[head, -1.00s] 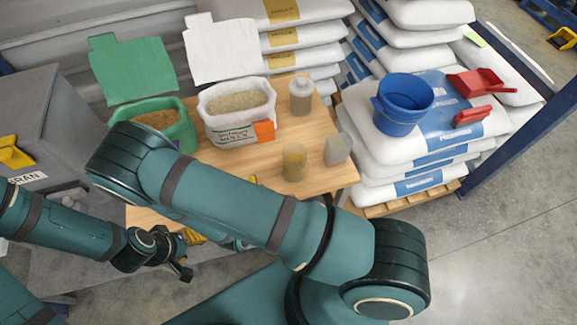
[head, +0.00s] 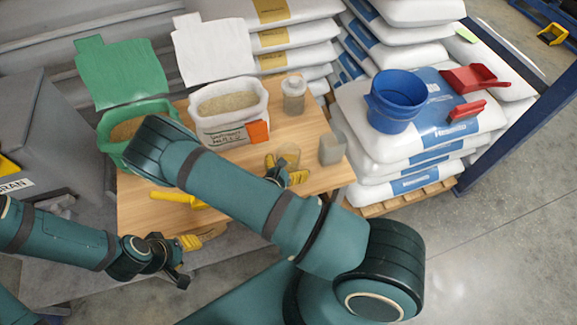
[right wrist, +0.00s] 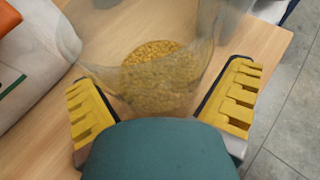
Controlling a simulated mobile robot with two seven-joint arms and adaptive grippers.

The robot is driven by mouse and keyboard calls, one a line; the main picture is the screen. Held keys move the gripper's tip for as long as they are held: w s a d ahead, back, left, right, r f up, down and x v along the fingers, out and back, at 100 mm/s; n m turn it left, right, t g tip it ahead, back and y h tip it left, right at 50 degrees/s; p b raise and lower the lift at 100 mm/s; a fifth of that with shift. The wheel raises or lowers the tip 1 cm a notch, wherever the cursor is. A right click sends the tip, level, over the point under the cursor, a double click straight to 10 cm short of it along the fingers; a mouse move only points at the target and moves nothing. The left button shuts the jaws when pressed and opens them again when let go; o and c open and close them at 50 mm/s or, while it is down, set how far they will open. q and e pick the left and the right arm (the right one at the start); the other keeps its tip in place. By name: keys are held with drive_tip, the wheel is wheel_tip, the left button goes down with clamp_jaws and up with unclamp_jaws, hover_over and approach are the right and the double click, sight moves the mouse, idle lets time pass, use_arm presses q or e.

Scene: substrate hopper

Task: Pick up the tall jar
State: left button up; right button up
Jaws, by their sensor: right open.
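A clear jar (head: 289,153) with yellow grain in its bottom stands near the front of the wooden table. My right gripper (head: 284,172) is at this jar, low down. In the right wrist view the jar (right wrist: 160,75) lies ahead between the two yellow fingers of my right gripper (right wrist: 165,105), which are open with gaps on both sides. I cannot tell from looks alone which is called tall. My left gripper (head: 192,258) is open and empty in front of the table, its fingers apart.
A grey container (head: 332,148) stands just right of the clear jar. A white sack (head: 230,128) and a green sack (head: 115,150) stand open behind. A yellow scoop (head: 178,198) lies at left. A blue bucket (head: 393,112) and red scoop (head: 475,79) sit on stacked bags at right.

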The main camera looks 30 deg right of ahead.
sight(288, 146)
drive_tip(key=shift+w+d+f, duration=0.1)
drive_tip(key=shift+w+d, duration=0.05)
drive_tip(key=shift+d, duration=0.05)
drive_tip(key=c, duration=1.2)
wheel_tip(288, 146, up, 10)
drive_tip(key=p, duration=0.2)
drive_tip(key=shift+p, duration=0.3)
